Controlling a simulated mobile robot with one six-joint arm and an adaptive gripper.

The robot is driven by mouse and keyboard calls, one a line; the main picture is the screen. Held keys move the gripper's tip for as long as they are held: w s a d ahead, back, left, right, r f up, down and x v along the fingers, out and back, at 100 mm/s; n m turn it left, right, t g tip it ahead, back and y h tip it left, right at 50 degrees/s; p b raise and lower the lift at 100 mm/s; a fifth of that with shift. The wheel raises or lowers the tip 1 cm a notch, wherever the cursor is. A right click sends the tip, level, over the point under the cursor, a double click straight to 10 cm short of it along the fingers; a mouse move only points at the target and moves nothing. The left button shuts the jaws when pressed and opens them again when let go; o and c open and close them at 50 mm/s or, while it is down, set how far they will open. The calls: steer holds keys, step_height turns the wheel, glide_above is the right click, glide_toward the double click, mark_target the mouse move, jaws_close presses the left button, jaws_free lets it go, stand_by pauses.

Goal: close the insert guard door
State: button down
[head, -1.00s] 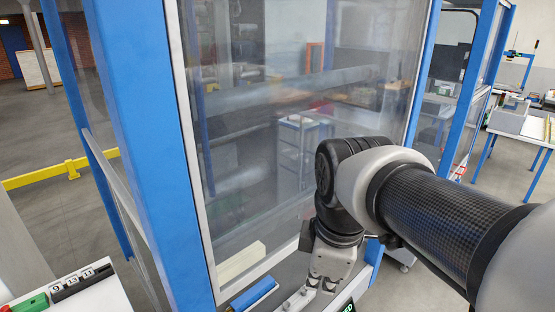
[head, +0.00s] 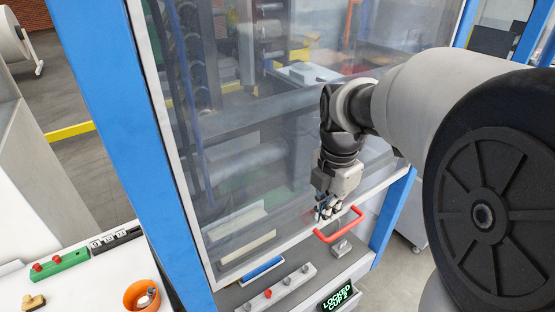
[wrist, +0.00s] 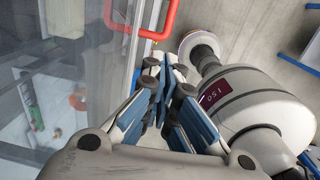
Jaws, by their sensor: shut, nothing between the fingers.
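The guard door (head: 290,110) is a clear panel in a pale frame. It stands between blue posts, and its lower edge runs along the front of the machine; I cannot tell whether a small gap is left. Its red handle (head: 340,226) is at the lower right of the panel and also shows at the top of the wrist view (wrist: 168,22). My gripper (head: 327,212) is shut and empty, pointing down just above and left of the handle in the head view. In the wrist view the blue-padded fingers (wrist: 163,108) are apart from the handle.
A display (head: 339,299) below the door reads "LOCKED CUP 2". A grey control strip (head: 278,293) with a red button and a blue bar (head: 261,270) lie before the door. A white table (head: 95,280) at lower left holds an orange bowl (head: 142,295) and a green block (head: 61,264).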

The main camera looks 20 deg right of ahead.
step_height(320, 180, down, 9)
steer(key=shift+w, duration=0.3)
steer(key=shift+d+f, duration=0.1)
